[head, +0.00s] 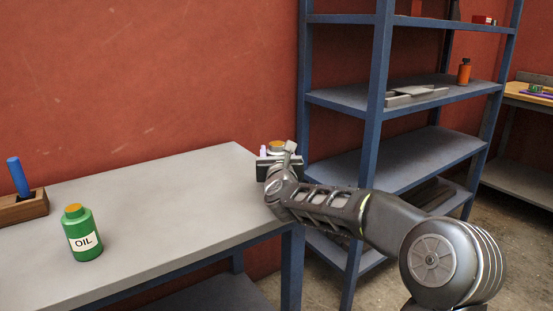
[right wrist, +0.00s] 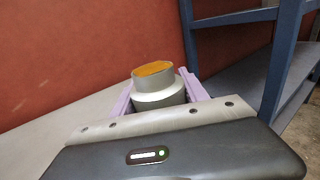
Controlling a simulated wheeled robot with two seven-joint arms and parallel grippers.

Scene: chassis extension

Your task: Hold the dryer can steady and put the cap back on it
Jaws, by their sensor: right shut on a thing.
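A grey can, which I take to be the dryer can (right wrist: 160,96), stands between the purple fingers of my right gripper (right wrist: 167,92). It has a wide light-grey shoulder and a narrower grey upper part with an orange top face. I cannot tell if that orange face belongs to a cap. In the head view the can's orange top (head: 277,144) shows beyond my right gripper (head: 277,157) at the table's far right corner. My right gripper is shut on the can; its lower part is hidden. No separate loose cap is clearly seen. My left gripper is not in view.
A green oil bottle (head: 82,233) with an orange cap stands on the grey table (head: 165,195) at left. Behind it is a wooden block (head: 22,207) with a blue handle. A blue-framed shelf (head: 372,150) stands close to the right. The table's middle is clear.

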